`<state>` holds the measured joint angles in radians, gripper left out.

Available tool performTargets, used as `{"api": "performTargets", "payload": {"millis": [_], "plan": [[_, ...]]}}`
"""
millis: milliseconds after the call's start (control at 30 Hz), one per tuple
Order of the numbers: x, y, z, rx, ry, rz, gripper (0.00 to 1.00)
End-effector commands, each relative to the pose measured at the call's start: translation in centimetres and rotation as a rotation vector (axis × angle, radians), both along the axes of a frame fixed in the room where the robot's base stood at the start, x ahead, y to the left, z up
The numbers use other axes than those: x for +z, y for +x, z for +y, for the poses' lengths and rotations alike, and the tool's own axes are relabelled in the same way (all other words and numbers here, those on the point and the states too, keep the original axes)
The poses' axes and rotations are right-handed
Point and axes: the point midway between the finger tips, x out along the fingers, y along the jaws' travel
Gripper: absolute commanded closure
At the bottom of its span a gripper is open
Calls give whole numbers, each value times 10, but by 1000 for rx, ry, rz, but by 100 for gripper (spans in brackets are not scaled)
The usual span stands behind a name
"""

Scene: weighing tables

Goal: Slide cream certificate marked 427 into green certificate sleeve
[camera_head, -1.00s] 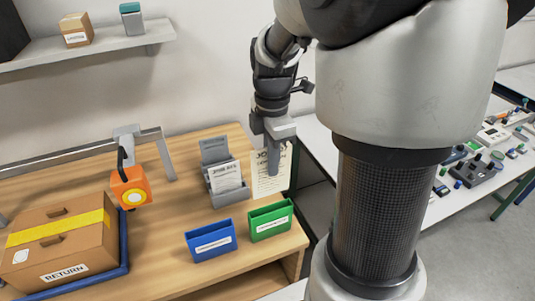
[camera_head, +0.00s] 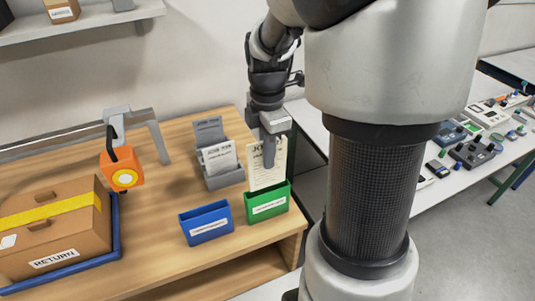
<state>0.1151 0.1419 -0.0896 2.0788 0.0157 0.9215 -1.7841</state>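A cream certificate (camera_head: 257,174) stands upright with its lower edge at or behind the green certificate sleeve (camera_head: 266,206); I cannot tell whether that edge is inside. Only part of its heading shows, and I cannot read a number 427. My gripper (camera_head: 269,161) is at the upper part of the certificate, with a finger in front of the paper. It seems shut on the cream certificate. The green sleeve stands upright near the table's right front edge, with a white label on its front.
A blue sleeve (camera_head: 206,224) stands just left of the green one. A grey holder (camera_head: 222,180) with papers is behind them. An orange hanging device (camera_head: 121,168) and a RETURN box (camera_head: 50,232) in a blue tray are at left.

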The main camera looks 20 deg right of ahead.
Motion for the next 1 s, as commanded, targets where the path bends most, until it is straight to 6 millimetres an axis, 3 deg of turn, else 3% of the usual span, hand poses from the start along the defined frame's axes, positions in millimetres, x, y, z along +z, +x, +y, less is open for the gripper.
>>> {"api": "performTargets", "payload": {"millis": [1000], "plan": [[-5, 0, 0, 0, 0, 0, 100]]}}
